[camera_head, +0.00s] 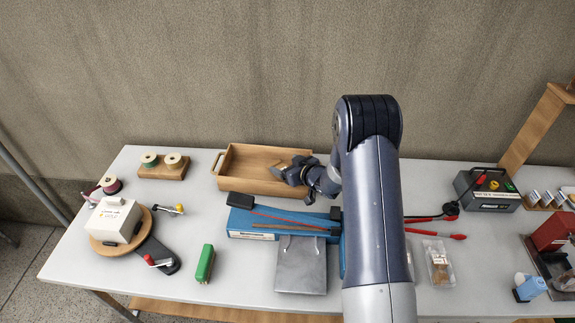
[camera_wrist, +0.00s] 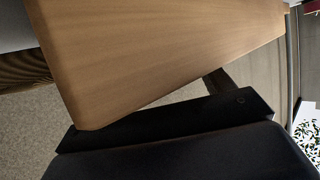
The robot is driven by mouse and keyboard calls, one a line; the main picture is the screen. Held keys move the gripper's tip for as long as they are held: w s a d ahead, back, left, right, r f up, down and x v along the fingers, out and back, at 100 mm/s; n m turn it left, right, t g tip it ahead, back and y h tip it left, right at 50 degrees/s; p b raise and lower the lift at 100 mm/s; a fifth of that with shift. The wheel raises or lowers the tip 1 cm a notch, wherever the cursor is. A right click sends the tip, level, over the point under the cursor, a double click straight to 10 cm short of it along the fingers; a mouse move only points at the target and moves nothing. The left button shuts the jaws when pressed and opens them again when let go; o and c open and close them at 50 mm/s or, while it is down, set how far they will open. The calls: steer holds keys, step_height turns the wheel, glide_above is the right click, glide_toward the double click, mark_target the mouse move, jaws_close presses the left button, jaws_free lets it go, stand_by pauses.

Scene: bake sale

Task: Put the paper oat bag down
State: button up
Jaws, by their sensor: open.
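My gripper (camera_head: 288,170) is over the right part of the shallow wooden tray (camera_head: 236,173) at the back of the table. A small tan piece (camera_head: 278,165) shows at its fingertips, inside the tray outline; it may be the paper oat bag, but it is mostly hidden and I cannot read any label. In the wrist view a smooth brown surface with a rounded corner (camera_wrist: 160,60) fills the top, close to a black finger of my gripper (camera_wrist: 170,130). I cannot tell whether it is the bag or the tray. The jaws are open.
A white box (camera_head: 114,219) stands on a round turntable at left. A green stapler-like thing (camera_head: 205,263) lies nearby. My arm hides the table's middle.

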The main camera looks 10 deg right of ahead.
steer(key=shift+r+p, duration=0.85)
steer(key=shift+p, duration=0.05)
steer(key=b+v, duration=0.2)
steer(key=v, duration=0.9)
steer(key=shift+s+d, duration=0.2)
steer(key=shift+s, duration=0.25)
steer(key=shift+f, duration=0.15)
steer(key=p+x, duration=0.1)
steer(key=x, duration=1.1)
steer(key=shift+w+f, duration=0.15)
steer(key=shift+w, duration=0.05)
steer(key=shift+s+f+b, duration=0.1)
steer(key=shift+f+b, duration=0.35)
steer(key=shift+r, duration=0.15)
steer(key=shift+r, duration=0.1)
